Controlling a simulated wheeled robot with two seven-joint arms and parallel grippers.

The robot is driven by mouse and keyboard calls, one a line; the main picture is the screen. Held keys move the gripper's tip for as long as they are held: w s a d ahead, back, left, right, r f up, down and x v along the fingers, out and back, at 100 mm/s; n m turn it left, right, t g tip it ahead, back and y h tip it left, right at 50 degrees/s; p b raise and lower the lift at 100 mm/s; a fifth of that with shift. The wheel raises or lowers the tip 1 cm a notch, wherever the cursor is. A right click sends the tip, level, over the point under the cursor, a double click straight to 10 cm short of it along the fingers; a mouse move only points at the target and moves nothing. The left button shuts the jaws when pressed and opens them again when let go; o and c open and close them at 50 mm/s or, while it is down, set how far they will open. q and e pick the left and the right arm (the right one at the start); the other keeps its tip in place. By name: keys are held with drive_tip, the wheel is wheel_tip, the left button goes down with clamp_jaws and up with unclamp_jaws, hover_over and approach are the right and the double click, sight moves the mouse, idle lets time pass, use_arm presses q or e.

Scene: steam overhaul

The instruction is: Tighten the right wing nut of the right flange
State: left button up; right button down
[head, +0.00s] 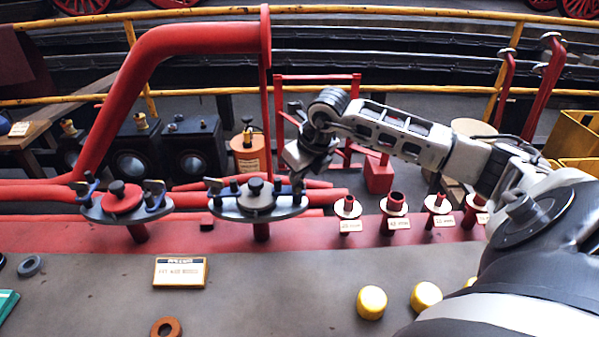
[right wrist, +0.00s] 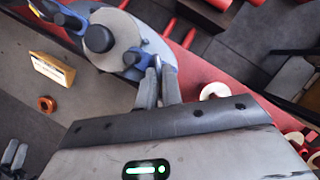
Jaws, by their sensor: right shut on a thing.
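The right flange (head: 258,203) is a grey disc with a dark centre knob, standing on a red post. In the right wrist view the same flange (right wrist: 118,38) shows at the upper left, with blue swing bolts on its rim. My right gripper (head: 298,178) comes down from above at the flange's right edge. In the right wrist view its fingers (right wrist: 159,72) are shut on the right wing nut, beside a blue bolt part. The fingers mostly hide the nut. Two grey fingers at the lower left of that view look like my left gripper (right wrist: 14,154); their gap is unclear.
The left flange (head: 122,204) has a red centre and blue bolts. A sign (head: 180,272), an orange ring (head: 165,327) and yellow caps (head: 371,302) lie on the grey bench. Several labelled red studs (head: 348,206) stand right of the flange. A large red pipe (head: 120,90) rises behind.

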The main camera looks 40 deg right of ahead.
drive_tip(key=shift+a+m+h, duration=0.1)
drive_tip(key=shift+m+h, duration=0.2)
drive_tip(key=shift+m, duration=0.6)
drive_tip(key=m+h, duration=0.1)
drive_tip(key=m, duration=0.1)
drive_tip(key=shift+m, duration=0.3)
use_arm(q)
drive_tip(key=shift+d+f+b, duration=0.15)
drive_tip(key=shift+f+b, duration=0.2)
drive_tip(key=shift+f, duration=0.45)
use_arm(e)
drive_tip(key=shift+w+a+m+g+h, duration=0.1)
drive_tip(key=shift+m+g+h, duration=0.5)
drive_tip(key=shift+m, duration=1.3)
drive_tip(key=c, duration=1.6)
unclamp_jaws()
drive_tip(key=shift+o, duration=0.2)
